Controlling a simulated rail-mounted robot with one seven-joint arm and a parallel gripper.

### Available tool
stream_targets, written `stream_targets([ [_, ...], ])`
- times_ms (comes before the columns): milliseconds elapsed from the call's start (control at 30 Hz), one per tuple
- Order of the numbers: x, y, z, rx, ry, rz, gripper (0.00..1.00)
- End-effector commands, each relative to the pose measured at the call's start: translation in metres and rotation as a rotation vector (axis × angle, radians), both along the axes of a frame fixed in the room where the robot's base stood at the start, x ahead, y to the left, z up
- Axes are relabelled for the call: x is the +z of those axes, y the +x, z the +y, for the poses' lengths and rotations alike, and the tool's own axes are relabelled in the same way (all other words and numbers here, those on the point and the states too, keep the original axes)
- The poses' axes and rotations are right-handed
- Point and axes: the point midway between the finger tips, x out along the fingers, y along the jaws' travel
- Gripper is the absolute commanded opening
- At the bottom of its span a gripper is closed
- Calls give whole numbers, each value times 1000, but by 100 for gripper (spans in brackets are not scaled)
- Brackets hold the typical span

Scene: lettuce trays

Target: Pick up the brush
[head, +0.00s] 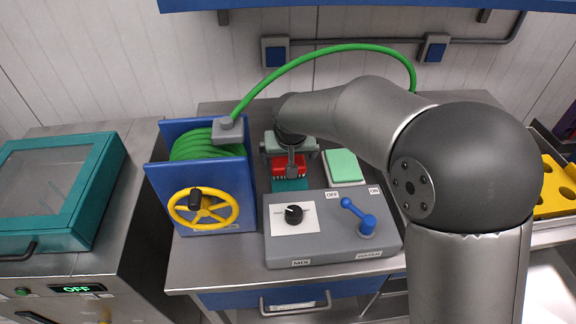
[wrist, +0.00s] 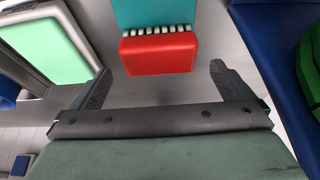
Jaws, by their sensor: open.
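The brush (head: 288,167) is red and sits on the bench below my gripper, partly hidden by it in the head view. In the wrist view the red brush (wrist: 158,54) shows a row of white bristles along its upper side, bordering a teal piece (wrist: 155,12). My gripper (wrist: 158,75) is open, with one finger on each side of the brush's near end. The fingers stand apart from the brush and nothing is between them. In the head view my gripper (head: 290,152) is over the back of the bench; its fingertips are hard to make out.
A blue hose reel (head: 160,185) with a yellow wheel (head: 203,209) stands left of the brush. A grey control box (head: 330,247) with knob and blue lever (head: 358,217) is in front. A green-topped pad (head: 343,166) lies right. A green hose arches overhead.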

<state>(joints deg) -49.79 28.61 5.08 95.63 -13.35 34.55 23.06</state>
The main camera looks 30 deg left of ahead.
Motion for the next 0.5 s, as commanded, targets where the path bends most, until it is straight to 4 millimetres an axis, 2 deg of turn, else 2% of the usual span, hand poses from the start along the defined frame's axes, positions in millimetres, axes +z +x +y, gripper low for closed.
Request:
stream_targets([
  [300, -38, 16, 11, 0, -2, 1, 100],
  [500, -45, 17, 13, 0, -1, -1, 100],
])
